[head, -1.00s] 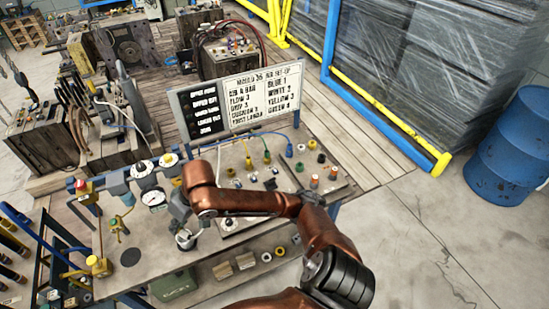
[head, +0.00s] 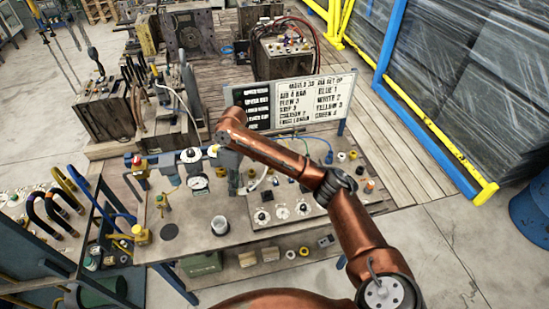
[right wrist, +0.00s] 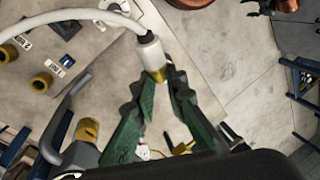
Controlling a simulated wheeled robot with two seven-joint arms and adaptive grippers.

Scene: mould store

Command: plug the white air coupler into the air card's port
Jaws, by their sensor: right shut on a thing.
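My right gripper (right wrist: 165,82) is shut on the white air coupler (right wrist: 151,52), with its brass end between the green fingertips. A white hose (right wrist: 75,14) curves away left from the coupler. In the head view my right gripper (head: 235,180) hangs over the bench, partly hidden by its arm; the coupler is too small to make out. The air card (head: 295,105) stands behind the bench, its lines listing colours and numbers, too small to read surely. Brass ports with number labels show in the right wrist view, one marked 1 (right wrist: 41,82) and one marked 2 (right wrist: 8,53). My left gripper is out of view.
A gauge (head: 197,182) and regulators stand left of the gripper. A panel with several dials (head: 283,212) and coloured fittings (head: 342,156) lie to the right. A lower shelf holds a green box (head: 202,264).

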